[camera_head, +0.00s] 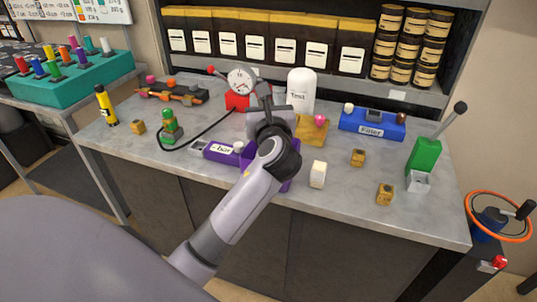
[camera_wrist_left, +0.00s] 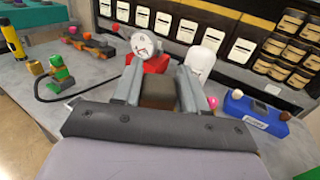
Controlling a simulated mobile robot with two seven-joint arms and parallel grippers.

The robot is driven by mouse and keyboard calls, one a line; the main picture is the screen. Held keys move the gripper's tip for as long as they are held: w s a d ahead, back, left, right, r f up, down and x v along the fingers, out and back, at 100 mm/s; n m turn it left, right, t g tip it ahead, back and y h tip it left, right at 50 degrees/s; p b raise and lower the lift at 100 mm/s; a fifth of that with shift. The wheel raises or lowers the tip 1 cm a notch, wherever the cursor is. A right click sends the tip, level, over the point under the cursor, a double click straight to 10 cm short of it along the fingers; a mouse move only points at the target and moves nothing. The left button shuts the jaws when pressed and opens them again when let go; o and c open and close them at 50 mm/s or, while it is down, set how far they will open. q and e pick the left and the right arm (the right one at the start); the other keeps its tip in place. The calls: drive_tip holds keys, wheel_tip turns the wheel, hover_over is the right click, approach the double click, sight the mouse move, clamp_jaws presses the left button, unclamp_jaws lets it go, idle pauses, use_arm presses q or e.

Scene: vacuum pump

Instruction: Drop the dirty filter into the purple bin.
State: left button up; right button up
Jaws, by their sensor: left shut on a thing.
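My left gripper (camera_head: 268,104) is over the middle of the workbench. In the left wrist view the gripper (camera_wrist_left: 159,78) is shut on a dark brown block, which looks like the dirty filter (camera_wrist_left: 158,94). In the head view I cannot make the filter out behind my wrist. The purple bin (camera_head: 286,186) stands near the front edge of the bench, largely hidden by my left arm. Its inside does not show clearly. My right gripper is not in view.
A purple block marked "bar" (camera_head: 222,152) lies left of the bin. A red gauge (camera_head: 238,98) and a white "Test" cylinder (camera_head: 301,90) stand behind. A white block (camera_head: 318,174) stands right of the bin, and a blue "Filter" box (camera_head: 371,124) is at the back right.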

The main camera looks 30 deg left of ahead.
use_arm(q)
drive_tip(key=shift+w+a+r+n+g+y, duration=0.3)
drive_tip(key=shift+w+a+r+y, duration=0.15)
drive_tip(key=shift+w+a, duration=0.2)
drive_tip(key=shift+f, duration=0.4)
wheel_tip(320, 180, down, 5)
drive_tip(key=b, duration=0.5)
drive_tip(key=shift+r, duration=0.2)
drive_tip(key=shift+f+b, duration=0.25)
drive_tip(key=shift+b, duration=0.2)
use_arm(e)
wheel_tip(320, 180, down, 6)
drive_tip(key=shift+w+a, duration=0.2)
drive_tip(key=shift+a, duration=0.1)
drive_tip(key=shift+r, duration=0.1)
use_arm(q)
drive_tip(key=o, duration=1.2)
drive_tip(key=shift+c, duration=0.2)
drive_tip(key=v, duration=0.7)
drive_tip(key=shift+s+d, duration=0.1)
drive_tip(key=shift+s, duration=0.1)
